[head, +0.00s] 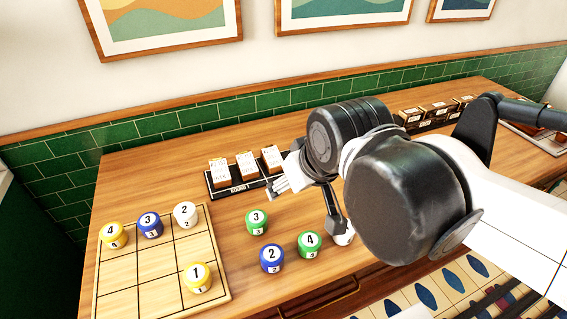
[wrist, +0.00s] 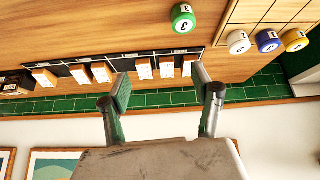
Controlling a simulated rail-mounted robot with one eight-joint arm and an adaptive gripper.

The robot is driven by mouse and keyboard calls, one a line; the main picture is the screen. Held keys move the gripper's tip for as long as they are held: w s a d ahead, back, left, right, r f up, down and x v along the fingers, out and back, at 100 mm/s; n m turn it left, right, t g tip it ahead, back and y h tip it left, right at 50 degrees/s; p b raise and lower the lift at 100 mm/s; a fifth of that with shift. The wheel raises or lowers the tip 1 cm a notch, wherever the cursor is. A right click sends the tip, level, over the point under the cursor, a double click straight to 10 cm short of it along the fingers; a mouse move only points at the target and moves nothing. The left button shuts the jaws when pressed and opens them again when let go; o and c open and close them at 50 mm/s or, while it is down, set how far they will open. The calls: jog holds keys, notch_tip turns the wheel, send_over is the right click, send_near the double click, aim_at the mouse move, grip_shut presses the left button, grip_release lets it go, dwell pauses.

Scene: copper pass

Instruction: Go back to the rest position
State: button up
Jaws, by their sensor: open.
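My gripper (head: 308,206) hangs above the wooden table (head: 300,285), in front of the black card rack. In the wrist view my gripper (wrist: 160,85) has its two fingers well apart and nothing between them. A green piece marked 3 (head: 257,222) stands on the table left of the gripper; it also shows at the top of the wrist view (wrist: 183,18). My arm comes in from the right in the head view and hides part of the table and a white piece (head: 345,238).
A gridded board (head: 157,264) at left bears yellow 4 (head: 114,235), blue 3 (head: 150,225), white 2 (head: 186,214) and yellow 1 (head: 197,277). Blue 2 (head: 271,258) and green 4 (head: 309,245) stand off it. The card rack (head: 237,188) stands near the green tiled wall (head: 160,128).

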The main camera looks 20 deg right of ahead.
jog(key=shift+s+d+f+m+t, duration=0.15)
jog(key=shift+s+d+f+m, duration=0.15)
jog(key=shift+s+d, duration=0.1)
jog(key=shift+s+d+f+m+t, duration=0.15)
jog(key=shift+s+d+m, duration=0.15)
jog(key=shift+s+d, duration=0.1)
jog(key=shift+o, duration=0.5)
dwell(0.5)
